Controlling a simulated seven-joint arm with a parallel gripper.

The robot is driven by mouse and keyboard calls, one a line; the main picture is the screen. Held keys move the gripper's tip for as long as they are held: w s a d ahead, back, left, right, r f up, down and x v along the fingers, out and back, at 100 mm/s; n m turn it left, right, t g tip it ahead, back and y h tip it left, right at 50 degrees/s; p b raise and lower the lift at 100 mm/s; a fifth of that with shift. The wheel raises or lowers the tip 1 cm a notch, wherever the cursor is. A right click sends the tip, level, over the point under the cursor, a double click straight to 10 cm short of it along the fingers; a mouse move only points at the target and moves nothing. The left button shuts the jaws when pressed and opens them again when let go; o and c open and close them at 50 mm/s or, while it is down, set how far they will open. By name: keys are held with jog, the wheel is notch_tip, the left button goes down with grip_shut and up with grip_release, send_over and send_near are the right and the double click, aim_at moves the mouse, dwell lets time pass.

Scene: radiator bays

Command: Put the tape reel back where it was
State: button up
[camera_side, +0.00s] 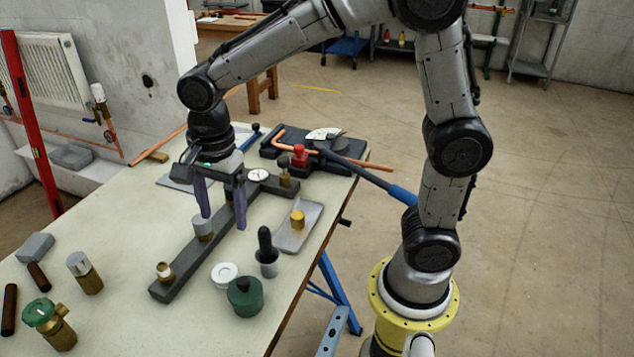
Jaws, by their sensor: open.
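The tape reel appears to be the white ring (225,274) with a pale centre, lying flat on the table beside the dark bar and just behind a green pot. My gripper (221,222) points down over the dark bar (185,267), its two purple fingers spread apart. No reel shows between them. A grey-topped brass fitting (203,229) stands on the bar close to the left fingertip; I cannot tell whether they touch. The white ring lies nearer the camera than the gripper, apart from it.
Close to the ring stand the green pot (245,298) and a dark-topped bottle (266,254). A grey tray (298,229) holds a brass piece. A brass fitting (165,272) is on the bar's near end. A pipe bender (325,150) lies behind. The table's left middle is clear.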

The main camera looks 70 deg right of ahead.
jog(key=s+d+r+n+t, duration=0.2)
jog(key=s+d+n, duration=0.2)
jog(key=s+n, duration=0.4)
jog(key=s+d+r+n+t, duration=0.3)
jog(key=s+d+n, duration=0.1)
jog(key=s+n, duration=0.5)
jog(key=shift+s+d+r+n, duration=0.15)
jog(key=shift+s+d+n, duration=0.05)
jog(key=shift+d+n, duration=0.1)
